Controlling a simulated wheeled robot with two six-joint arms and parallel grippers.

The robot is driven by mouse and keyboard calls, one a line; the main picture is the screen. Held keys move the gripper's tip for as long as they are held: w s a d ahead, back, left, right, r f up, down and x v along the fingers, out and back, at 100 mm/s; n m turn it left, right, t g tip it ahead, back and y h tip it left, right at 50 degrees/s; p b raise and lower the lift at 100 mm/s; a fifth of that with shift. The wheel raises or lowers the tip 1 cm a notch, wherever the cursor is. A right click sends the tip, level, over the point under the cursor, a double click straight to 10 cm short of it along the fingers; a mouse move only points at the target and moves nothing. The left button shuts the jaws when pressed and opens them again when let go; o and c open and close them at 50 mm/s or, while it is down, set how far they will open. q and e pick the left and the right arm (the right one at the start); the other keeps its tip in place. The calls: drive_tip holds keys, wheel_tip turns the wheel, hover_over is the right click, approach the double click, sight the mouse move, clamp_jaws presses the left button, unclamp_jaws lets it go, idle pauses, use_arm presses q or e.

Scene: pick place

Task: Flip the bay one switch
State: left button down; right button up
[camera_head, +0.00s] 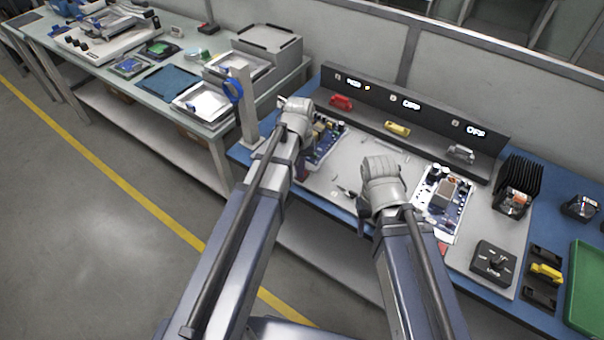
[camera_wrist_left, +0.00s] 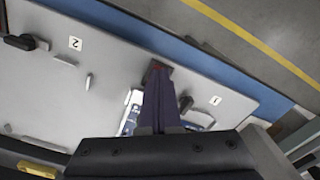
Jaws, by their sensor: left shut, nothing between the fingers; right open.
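The bay one switch (camera_wrist_left: 185,103) is a small black lever beside the label "1" in the left wrist view. In the head view my left arm hides it. My left gripper (camera_wrist_left: 156,72) is shut and empty, pointing down over the panel close beside this switch; contact cannot be told. It shows partly behind my arm in the head view (camera_head: 302,170). The bay one display (camera_head: 354,82) is lit and looks different from the two reading OFF. My right gripper (camera_head: 363,218), mostly hidden by its wrist, is open near the panel's front edge.
A second black switch (camera_wrist_left: 20,42) lies by label "2". Circuit boards (camera_head: 443,198) sit on the grey panel. Red (camera_head: 341,102), yellow (camera_head: 397,128) and grey (camera_head: 461,152) handled parts line the back ledge. A black heatsink (camera_head: 518,180) and green tray (camera_head: 586,290) stand right.

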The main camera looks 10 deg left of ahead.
use_arm(q)
wheel_tip(320, 180, up, 7)
drive_tip(key=p, duration=0.7)
drive_tip(key=s+d+m+y, duration=0.1)
drive_tip(key=s+d+m, duration=0.4)
drive_tip(key=s+d, duration=0.5)
drive_tip(key=s, duration=0.4)
drive_tip(key=shift+s+d+m, duration=0.15)
drive_tip(key=shift+d+m, duration=0.1)
drive_tip(key=shift+m, duration=0.15)
